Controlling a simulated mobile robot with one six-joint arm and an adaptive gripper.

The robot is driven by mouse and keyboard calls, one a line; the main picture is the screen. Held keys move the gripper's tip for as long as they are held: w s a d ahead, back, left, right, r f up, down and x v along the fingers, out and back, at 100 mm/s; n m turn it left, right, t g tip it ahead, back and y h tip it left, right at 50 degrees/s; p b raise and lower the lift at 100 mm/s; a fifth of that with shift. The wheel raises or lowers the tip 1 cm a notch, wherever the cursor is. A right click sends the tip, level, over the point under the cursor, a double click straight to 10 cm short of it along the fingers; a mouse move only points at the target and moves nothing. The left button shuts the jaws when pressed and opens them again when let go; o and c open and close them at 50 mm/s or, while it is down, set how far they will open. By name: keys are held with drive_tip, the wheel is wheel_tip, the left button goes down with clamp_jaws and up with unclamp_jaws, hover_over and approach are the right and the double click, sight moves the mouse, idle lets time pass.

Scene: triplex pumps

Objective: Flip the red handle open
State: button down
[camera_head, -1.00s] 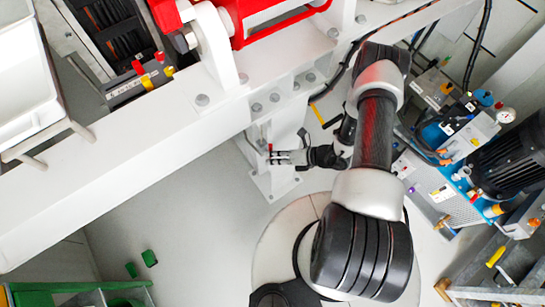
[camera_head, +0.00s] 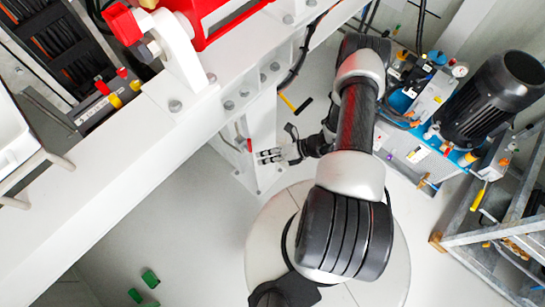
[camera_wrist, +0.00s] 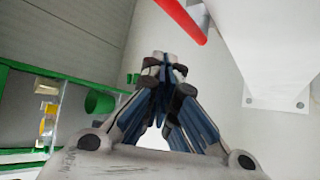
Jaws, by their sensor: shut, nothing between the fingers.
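The red handle (camera_head: 249,145) shows as a small red piece on the white support post. In the wrist view it is a red bar (camera_wrist: 184,18) slanting in from the top edge, above and to the right of my fingertips. My gripper (camera_head: 262,156) is beside the post, its tips close to the handle on its lower right. In the wrist view my gripper (camera_wrist: 164,62) has its fingertips together with nothing between them. A gap shows between the fingertips and the bar there.
The white post foot (camera_wrist: 278,104) is bolted to the floor on the right. A long white beam (camera_head: 130,160) crosses above. A blue pump unit with a black motor (camera_head: 495,98) stands at right. Green frames (camera_wrist: 60,110) stand at left in the wrist view. Pale floor lies between.

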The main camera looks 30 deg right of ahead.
drive_tip(key=d, duration=0.1)
drive_tip(key=s+d, duration=0.1)
drive_tip(key=d, duration=0.2)
drive_tip(key=shift+s, duration=0.4)
drive_tip(key=shift+a, duration=0.1)
drive_tip(key=w+a+r+n+g+h, duration=0.1)
drive_tip(key=w+a+r+n+g, duration=0.15)
drive_tip(key=r+n, duration=0.95)
drive_tip(key=w+a+r+n+g+h, duration=0.1)
drive_tip(key=a+r+n+g+h, duration=0.35)
drive_tip(key=r, duration=1.45)
drive_tip(key=s+a+r+n+t+h, duration=0.1)
drive_tip(key=s+r+n+t+h, duration=0.3)
drive_tip(key=s+r+n, duration=1.1)
wheel_tip(320, 180, up, 4)
drive_tip(key=n+t, duration=0.1)
drive_tip(key=n, duration=0.3)
drive_tip(key=shift+s+a+f+t, duration=0.25)
drive_tip(key=shift+s+a+t, duration=0.05)
drive_tip(key=shift+s+a, duration=0.05)
